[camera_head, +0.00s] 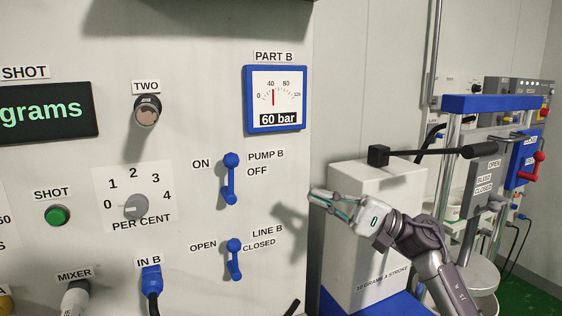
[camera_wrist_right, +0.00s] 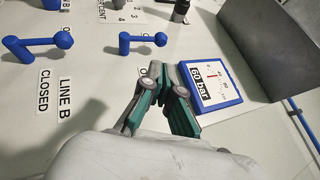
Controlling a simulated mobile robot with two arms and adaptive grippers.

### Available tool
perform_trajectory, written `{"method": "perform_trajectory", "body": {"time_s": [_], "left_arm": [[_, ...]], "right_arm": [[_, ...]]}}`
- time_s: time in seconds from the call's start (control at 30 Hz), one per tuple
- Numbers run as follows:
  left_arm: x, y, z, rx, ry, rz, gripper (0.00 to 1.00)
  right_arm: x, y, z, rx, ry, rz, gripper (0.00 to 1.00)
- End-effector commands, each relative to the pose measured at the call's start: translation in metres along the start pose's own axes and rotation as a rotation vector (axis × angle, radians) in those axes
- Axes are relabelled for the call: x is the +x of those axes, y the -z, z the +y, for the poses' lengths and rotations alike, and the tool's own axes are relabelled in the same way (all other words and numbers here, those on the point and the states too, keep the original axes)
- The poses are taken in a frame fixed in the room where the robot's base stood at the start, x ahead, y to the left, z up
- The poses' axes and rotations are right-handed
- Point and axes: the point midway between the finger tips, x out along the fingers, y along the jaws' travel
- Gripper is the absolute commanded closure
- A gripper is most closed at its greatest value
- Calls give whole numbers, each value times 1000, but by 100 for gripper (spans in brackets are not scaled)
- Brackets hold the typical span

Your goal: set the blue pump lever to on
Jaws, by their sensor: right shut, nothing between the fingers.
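The blue pump lever (camera_head: 230,180) is on the pale panel, between the ON label (camera_head: 201,164) on its left and the PUMP B / OFF labels (camera_head: 262,163) on its right. Its ball end is at the top and the lever stands roughly upright. My right gripper (camera_head: 318,196) is to the right of the lever, apart from it, with its fingers shut and empty. In the right wrist view the shut fingertips (camera_wrist_right: 159,70) are near the pump lever (camera_wrist_right: 139,42), with a visible gap. My left gripper is not in view.
The similar blue LINE B lever (camera_head: 234,260) is just below. The blue-framed 60 bar gauge (camera_head: 276,99) is above right. A white box (camera_head: 379,220) with a black lever (camera_head: 425,154) stands behind my right gripper. A PER CENT dial (camera_head: 136,206) is farther left.

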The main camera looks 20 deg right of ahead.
Motion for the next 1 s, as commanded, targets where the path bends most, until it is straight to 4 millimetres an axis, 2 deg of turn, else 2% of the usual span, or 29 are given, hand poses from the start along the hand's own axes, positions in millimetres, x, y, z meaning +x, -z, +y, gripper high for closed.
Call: {"method": "perform_trajectory", "body": {"time_s": [0.17, 0.4, 0.6, 0.8, 1.0], "left_arm": [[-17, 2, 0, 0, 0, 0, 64], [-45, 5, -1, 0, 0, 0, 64], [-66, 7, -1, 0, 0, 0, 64], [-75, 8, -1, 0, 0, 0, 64], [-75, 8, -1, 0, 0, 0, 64]], "right_arm": [[28, -2, -4, 1, 2, -3, 100], [81, -2, -6, 3, 3, -3, 100], [116, -1, -5, 2, 2, -1, 100], [134, 0, -2, 2, 2, 0, 100], [136, 0, 0, 1, 1, 1, 100]]}}
